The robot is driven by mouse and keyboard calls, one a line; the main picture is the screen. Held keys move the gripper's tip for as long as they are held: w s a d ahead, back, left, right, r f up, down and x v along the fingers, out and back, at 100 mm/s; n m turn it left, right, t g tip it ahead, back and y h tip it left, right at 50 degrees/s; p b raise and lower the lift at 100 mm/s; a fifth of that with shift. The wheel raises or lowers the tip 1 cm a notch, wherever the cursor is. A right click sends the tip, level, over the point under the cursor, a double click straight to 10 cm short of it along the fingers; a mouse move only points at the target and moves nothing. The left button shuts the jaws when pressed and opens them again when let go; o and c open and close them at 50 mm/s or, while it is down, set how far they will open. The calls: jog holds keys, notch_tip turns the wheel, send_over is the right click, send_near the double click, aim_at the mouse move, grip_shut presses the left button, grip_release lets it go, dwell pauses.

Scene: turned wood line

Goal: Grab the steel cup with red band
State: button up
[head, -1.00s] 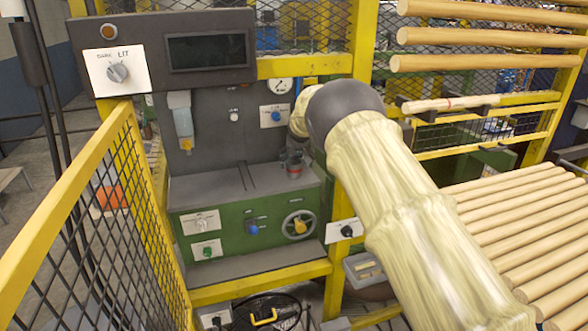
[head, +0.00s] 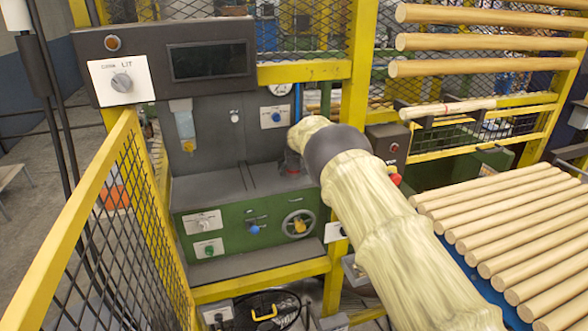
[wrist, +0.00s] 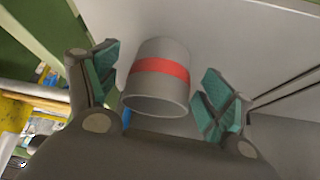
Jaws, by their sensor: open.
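The steel cup with a red band (wrist: 160,93) is grey with a red stripe around its middle. In the wrist view it sits between the two teal-padded fingers of my gripper (wrist: 160,88). The fingers are open, with a gap to the cup on both sides. In the head view my arm and gripper (head: 290,160) reach over the right end of the grey ledge on the green machine (head: 270,212). My arm mostly hides the cup there.
A dark upright panel with a blue knob (head: 276,116) stands behind the ledge. A yellow post (head: 355,75) is close to my arm. A yellow mesh guard (head: 85,225) is at left, and wooden rods (head: 510,215) lie at right. The ledge left of my gripper is clear.

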jog(key=shift+w+f, duration=0.2)
jog(key=shift+f, duration=0.15)
jog(key=c, duration=1.1)
jog(key=shift+c, duration=0.2)
jog(key=shift+r, duration=0.2)
